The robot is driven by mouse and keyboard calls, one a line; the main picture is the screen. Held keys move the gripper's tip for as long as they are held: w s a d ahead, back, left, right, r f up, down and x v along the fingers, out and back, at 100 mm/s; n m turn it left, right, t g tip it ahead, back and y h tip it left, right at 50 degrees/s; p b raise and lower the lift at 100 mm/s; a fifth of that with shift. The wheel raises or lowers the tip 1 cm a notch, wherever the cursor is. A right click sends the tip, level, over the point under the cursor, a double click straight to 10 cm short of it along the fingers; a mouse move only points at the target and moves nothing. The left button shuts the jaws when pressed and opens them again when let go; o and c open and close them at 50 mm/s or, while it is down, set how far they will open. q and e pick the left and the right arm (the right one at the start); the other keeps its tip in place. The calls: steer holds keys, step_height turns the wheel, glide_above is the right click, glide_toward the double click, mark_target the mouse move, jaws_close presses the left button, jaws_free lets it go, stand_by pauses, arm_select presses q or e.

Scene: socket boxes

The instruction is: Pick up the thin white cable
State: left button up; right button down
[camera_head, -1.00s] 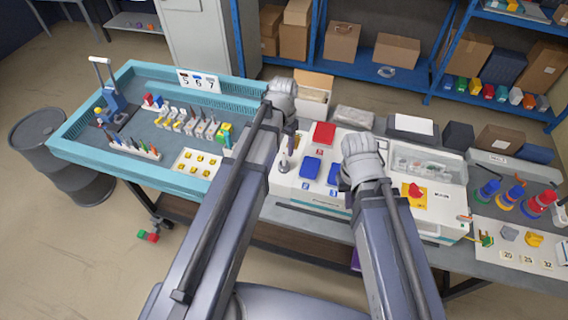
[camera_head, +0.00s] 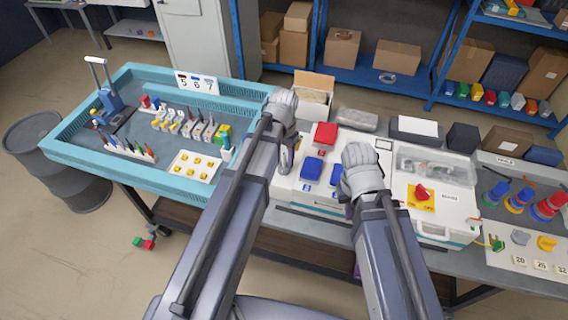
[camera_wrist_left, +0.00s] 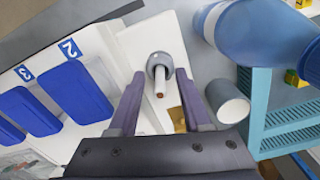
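A short, pale, upright stub with a brown tip and a grey ring, probably the end of the thin white cable (camera_wrist_left: 158,72), shows in the left wrist view. It stands on the white box (camera_wrist_left: 137,40), beyond and between the fingers of my left gripper (camera_wrist_left: 160,90). The fingers are apart on either side, and I see no contact. In the head view my left gripper (camera_head: 287,156) is low over the left part of the white box and mostly hides the stub. My right arm's hand end (camera_head: 362,172) is over the box's right part; its fingers are hidden.
Blue blocks (camera_head: 311,168) and a red block (camera_head: 325,135) sit on the white box. A teal-rimmed tray (camera_head: 100,172) with tools lies to the left. A blue-and-white bottle (camera_wrist_left: 258,35) and white cylinder (camera_wrist_left: 228,101) are close to the left gripper. A red-knobbed case (camera_head: 445,205) stands right.

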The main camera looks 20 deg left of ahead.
arm_select(q)
jaws_close()
stand_by(0.4)
steer(key=shift+r, duration=0.15)
step_height(320, 180, up, 10)
steer(key=p, duration=1)
steer(key=shift+f, duration=0.2)
